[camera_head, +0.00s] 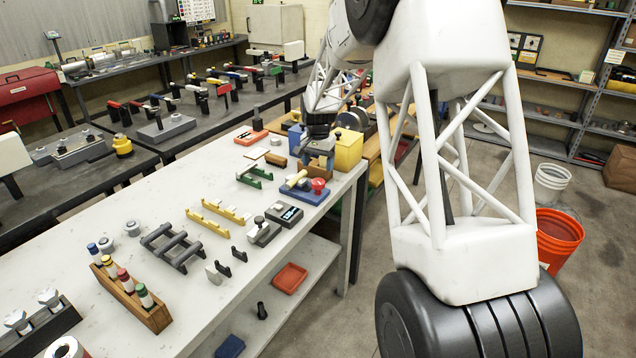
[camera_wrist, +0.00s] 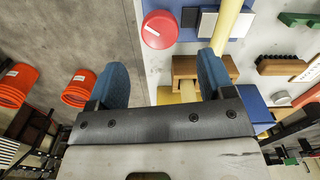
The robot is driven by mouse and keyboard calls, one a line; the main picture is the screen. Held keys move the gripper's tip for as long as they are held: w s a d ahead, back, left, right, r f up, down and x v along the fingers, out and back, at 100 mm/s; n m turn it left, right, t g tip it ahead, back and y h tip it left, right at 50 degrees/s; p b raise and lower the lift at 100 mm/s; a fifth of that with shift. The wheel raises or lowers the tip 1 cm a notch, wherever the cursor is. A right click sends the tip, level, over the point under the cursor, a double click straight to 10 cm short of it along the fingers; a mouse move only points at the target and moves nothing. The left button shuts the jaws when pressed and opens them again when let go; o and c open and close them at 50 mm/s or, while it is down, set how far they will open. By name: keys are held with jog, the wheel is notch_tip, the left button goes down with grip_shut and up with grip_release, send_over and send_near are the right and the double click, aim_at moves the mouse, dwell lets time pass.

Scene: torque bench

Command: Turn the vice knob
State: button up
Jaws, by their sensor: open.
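The vice is a small blue-based device (camera_head: 300,193) on the bench near its right edge, with a pale yellow bar across it. Its round red knob (camera_head: 318,185) faces up on the right side. In the wrist view the knob (camera_wrist: 160,29) shows at the top, beyond and between my two blue fingers, on the blue base (camera_wrist: 205,20) beside the yellow bar (camera_wrist: 226,22).
A wooden block (camera_head: 318,160) and a yellow box (camera_head: 348,148) stand close to my gripper. A green bracket (camera_head: 255,178) and a dark boxy meter (camera_head: 284,214) flank the vice. Orange buckets (camera_head: 558,238) stand on the floor to the right.

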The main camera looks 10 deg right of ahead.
aim_at(318, 181)
jog(key=shift+f, duration=3.8)
jog(key=c, duration=0.9)
jog(key=shift+n, duration=0.4)
jog(key=n, duration=0.2)
jog(key=shift+n, duration=0.3)
jog(key=n, duration=1.1)
